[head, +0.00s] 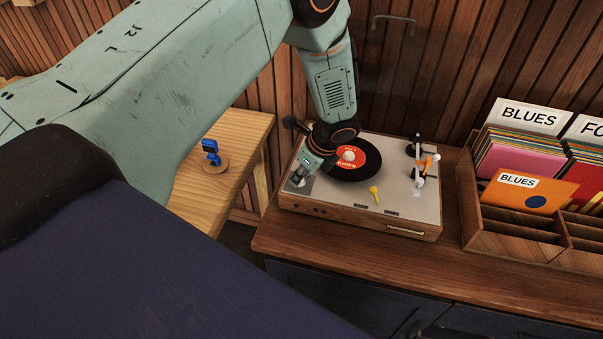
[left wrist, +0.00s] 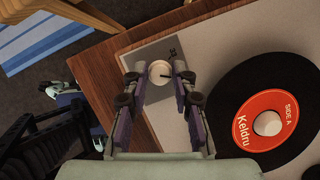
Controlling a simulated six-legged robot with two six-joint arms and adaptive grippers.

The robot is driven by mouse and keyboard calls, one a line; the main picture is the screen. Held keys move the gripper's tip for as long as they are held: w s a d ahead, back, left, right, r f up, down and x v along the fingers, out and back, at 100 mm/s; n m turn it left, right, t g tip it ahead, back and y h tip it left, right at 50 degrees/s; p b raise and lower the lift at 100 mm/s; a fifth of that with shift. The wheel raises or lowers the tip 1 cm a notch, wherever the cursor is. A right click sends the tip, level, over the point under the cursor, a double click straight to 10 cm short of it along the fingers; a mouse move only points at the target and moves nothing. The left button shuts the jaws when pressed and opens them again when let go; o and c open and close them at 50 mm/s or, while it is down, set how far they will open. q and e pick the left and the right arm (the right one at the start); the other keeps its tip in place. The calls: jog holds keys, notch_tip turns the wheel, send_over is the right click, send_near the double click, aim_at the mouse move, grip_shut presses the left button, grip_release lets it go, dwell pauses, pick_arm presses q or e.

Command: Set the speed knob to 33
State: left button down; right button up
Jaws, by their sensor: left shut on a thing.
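The record player (head: 410,213) stands on a wooden cabinet, with a black record (head: 368,172) with a red label on its platter. The speed knob (left wrist: 159,72) is a small pale round knob on a grey plate (left wrist: 150,53) at the deck's left corner. My left gripper (head: 298,178) reaches down over that corner, and its fingers are shut on the knob in the left wrist view (left wrist: 160,78). A dark pointer line shows on the knob's right part. My right gripper is out of view.
The tonearm (head: 418,155) is at the deck's right, with an orange-and-white thing by it. A yellow piece (head: 375,192) is near the front edge. A wooden record crate (head: 490,240) is close on the right; a wooden table (head: 228,180) is left.

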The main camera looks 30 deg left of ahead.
pick_arm(q)
jog(key=shift+w+n+g, duration=0.15)
jog(key=shift+n+g, duration=0.35)
jog(key=shift+n, duration=0.7)
jog(key=n+g+b, duration=0.1)
jog(key=n, duration=0.1)
jog(key=shift+w+n, duration=0.1)
jog(key=shift+n, duration=0.3)
jog(key=n+g+h+b, duration=0.1)
jog(key=n, duration=0.3)
jog(key=shift+w+a+b, duration=0.1)
jog(key=shift+a+b, duration=0.05)
jog(key=shift+b, duration=0.15)
jog(key=shift+n+g+h+b, duration=0.55)
jog(key=shift+n+g+h, duration=0.05)
jog(key=shift+n, duration=1.5)
jog(key=c, duration=1.1)
grip_release()
jog(key=shift+r, duration=0.1)
